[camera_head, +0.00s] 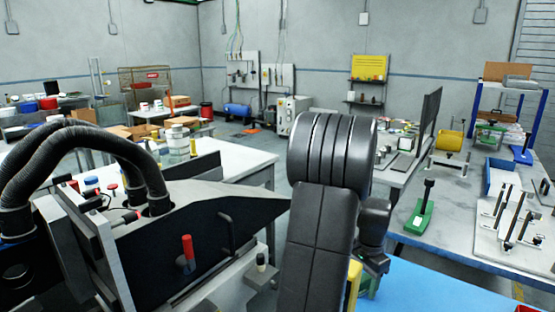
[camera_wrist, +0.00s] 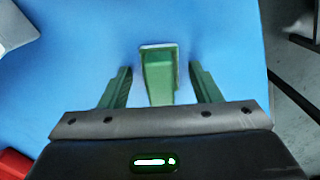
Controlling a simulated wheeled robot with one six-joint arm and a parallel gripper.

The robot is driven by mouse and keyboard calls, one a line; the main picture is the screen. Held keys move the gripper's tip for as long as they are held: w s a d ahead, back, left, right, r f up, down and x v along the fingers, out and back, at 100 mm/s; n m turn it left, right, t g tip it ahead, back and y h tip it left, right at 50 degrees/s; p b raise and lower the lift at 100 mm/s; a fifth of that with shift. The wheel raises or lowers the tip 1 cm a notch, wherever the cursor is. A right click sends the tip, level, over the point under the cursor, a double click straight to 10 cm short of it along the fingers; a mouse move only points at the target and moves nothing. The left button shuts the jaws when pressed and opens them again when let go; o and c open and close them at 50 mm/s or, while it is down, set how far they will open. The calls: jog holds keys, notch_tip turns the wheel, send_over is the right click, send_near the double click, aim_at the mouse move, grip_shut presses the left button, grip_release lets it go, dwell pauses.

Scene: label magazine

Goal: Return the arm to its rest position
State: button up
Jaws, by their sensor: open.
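My gripper (camera_wrist: 160,72) is open in the wrist view, with its two green fingers well apart, pointing at a blue surface (camera_wrist: 80,60). A green block-like piece with a pale far edge (camera_wrist: 158,80) shows between the fingers. A gap shows on each side of it; I cannot tell its height or whether it is the label magazine. In the head view my dark arm (camera_head: 325,220) rises in the front middle and hides the gripper. The blue surface (camera_head: 430,292) also shows there at the lower right.
A dark machine (camera_head: 185,230) with thick hoses stands close on the left, near my arm. A grey bench (camera_head: 455,215) at right holds a green clamp stand (camera_head: 422,212) and several upright pins. A red item (camera_wrist: 14,165) lies at the wrist view's lower left corner.

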jog(key=shift+r, duration=1.8)
